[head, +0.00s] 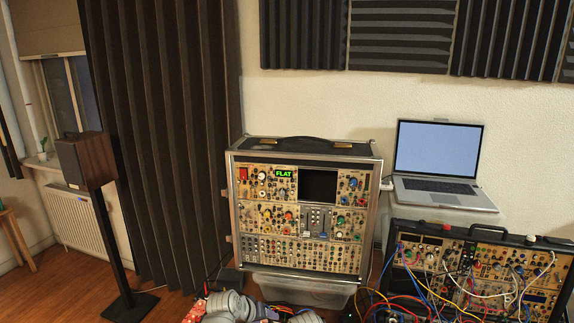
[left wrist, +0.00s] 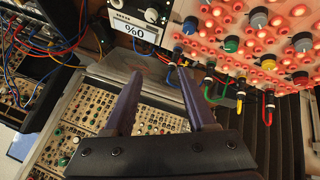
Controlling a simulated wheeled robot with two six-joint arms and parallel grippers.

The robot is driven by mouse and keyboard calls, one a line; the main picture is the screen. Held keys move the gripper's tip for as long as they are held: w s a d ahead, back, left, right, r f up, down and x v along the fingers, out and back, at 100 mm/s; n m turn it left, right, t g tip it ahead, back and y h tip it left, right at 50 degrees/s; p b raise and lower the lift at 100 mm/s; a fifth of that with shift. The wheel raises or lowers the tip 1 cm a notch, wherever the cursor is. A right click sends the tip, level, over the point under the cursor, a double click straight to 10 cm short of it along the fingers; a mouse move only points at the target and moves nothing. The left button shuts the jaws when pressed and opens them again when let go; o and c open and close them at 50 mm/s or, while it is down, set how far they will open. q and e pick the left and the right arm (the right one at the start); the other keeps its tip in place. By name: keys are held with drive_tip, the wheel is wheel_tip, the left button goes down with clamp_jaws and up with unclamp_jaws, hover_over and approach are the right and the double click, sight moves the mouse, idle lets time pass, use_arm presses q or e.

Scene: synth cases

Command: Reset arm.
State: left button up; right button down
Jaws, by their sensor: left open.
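My left gripper (left wrist: 161,80) shows in the left wrist view with its two dark fingers spread apart and nothing between them. Beyond the fingers is the synth case with tan module panels (left wrist: 100,105), seen at a slant. In the head view, grey and red rounded parts, which look like my arm, show low at the bottom edge in front of the large synth case (head: 300,220); the fingers cannot be made out there. My right gripper is not seen in either view.
A second synth case (head: 480,265) with many patch cables stands at the right, below an open laptop (head: 440,165). A speaker on a stand (head: 85,160) is at the left. In the left wrist view, a red-lit knob panel (left wrist: 255,45) with plugged cables is close to the fingers.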

use_arm(q)
drive_tip(key=s+a+f+g+y, duration=0.1)
drive_tip(key=s+a, duration=0.2)
drive_tip(key=s+a+f+g+y, duration=0.1)
drive_tip(key=s+a+f+g, duration=0.1)
drive_tip(key=s+a, duration=0.1)
drive_tip(key=s+a+f+g+y, duration=0.1)
drive_tip(key=s+a+g, duration=0.1)
drive_tip(key=s+a, duration=0.2)
drive_tip(key=shift+s+f+m+y, duration=0.25)
drive_tip(key=shift+s+m+y, duration=0.15)
drive_tip(key=shift+s, duration=0.25)
drive_tip(key=s+d+m, duration=0.1)
drive_tip(key=s+d, duration=0.1)
drive_tip(key=d, duration=0.1)
drive_tip(key=s+d+m+g+y, duration=0.1)
drive_tip(key=s+d, duration=0.1)
drive_tip(key=d, duration=0.2)
drive_tip(key=s+d+m, duration=0.1)
drive_tip(key=s+d, duration=0.1)
drive_tip(key=d, duration=0.1)
drive_tip(key=shift+s+d+m+g+y, duration=0.25)
drive_tip(key=shift+s+m+g+y, duration=0.05)
drive_tip(key=shift+m+g, duration=0.1)
